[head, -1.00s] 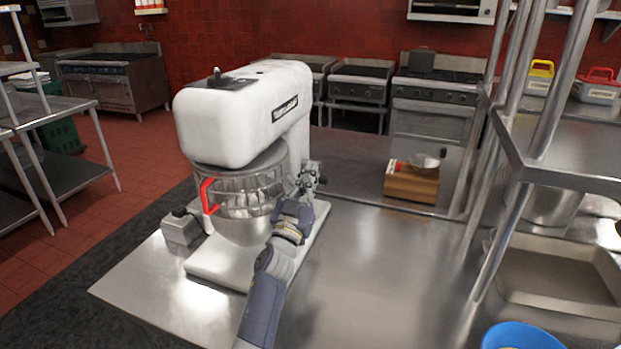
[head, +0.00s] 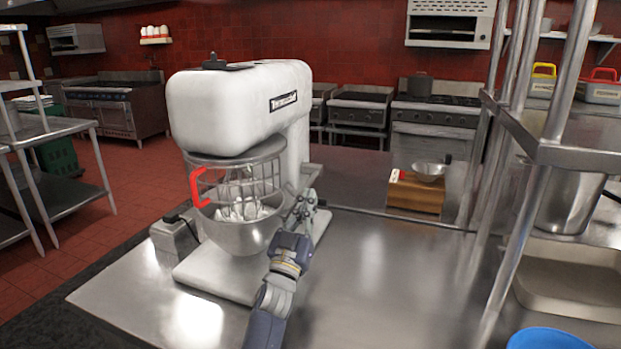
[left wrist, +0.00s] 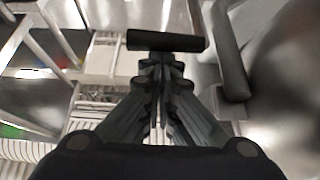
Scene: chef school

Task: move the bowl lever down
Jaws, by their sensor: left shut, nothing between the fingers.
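The white stand mixer (head: 235,105) stands on the steel counter. Its steel bowl (head: 238,238) sits below a wire guard with a red handle (head: 197,187), and the whisk (head: 243,208) shows above the bowl. My left gripper (head: 303,200) is at the bowl's right side, beside the mixer column, shut and empty. In the left wrist view, its closed fingers (left wrist: 160,72) reach toward a dark cylindrical grip (left wrist: 165,41), probably the lever's handle; contact is unclear. A dark curved arm (left wrist: 228,55) is to the right. The lever is hard to make out in the head view. My right gripper is out of view.
A steel shelf rack (head: 570,155) bounds the right side, with a metal tray (head: 565,300) and blue bowl (head: 548,339). The counter's front middle is clear.

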